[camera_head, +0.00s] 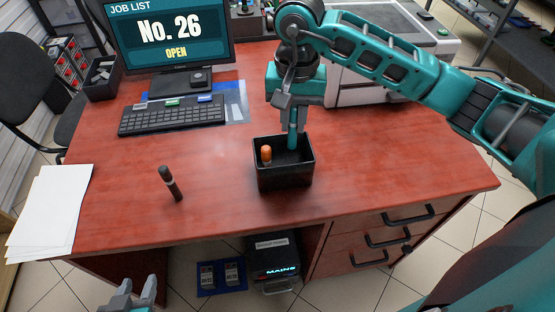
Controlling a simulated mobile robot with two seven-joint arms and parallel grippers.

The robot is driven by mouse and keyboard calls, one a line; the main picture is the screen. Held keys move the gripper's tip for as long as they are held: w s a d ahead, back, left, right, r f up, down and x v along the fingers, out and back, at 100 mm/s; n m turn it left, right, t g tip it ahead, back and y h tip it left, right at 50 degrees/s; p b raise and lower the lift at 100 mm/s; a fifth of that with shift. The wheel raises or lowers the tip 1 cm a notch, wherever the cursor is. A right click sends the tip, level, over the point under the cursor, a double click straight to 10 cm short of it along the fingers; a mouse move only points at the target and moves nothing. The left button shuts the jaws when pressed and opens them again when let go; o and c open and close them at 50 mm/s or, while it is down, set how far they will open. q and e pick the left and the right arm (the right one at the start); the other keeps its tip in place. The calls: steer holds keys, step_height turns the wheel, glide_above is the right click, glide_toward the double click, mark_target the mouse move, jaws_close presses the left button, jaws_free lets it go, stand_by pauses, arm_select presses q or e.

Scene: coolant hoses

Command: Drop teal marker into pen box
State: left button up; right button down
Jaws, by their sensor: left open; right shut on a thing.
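The black open-topped pen box (286,178) stands near the middle of the red desk. My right gripper (292,106) is above the back of the box, pointing down and shut on the teal marker (292,134). The marker hangs nearly upright, its lower part over or inside the box opening; I cannot tell whether its lower end touches the floor of the box. An orange-topped marker (266,154) stands in the left part of the box. My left gripper (133,297) is at the bottom left edge, open and empty, below the desk's front edge and far from the box.
A keyboard (172,116), a monitor (168,34) and a small black bin (102,82) are behind. White paper (48,208) lies at the left edge. The desk right of the box is clear.

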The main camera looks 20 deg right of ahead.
mark_target(292, 147)
steer(key=shift+f+b, duration=1.25)
steer(key=shift+f, duration=1.55)
steer(key=c, duration=0.9)
jaws_free()
steer(key=shift+c, duration=0.2)
steer(key=shift+r, duration=0.1)
step_height(292, 147, up, 12)
steer(key=shift+f+p, duration=0.25)
steer(key=shift+p, duration=0.15)
steer(key=shift+r, duration=0.65)
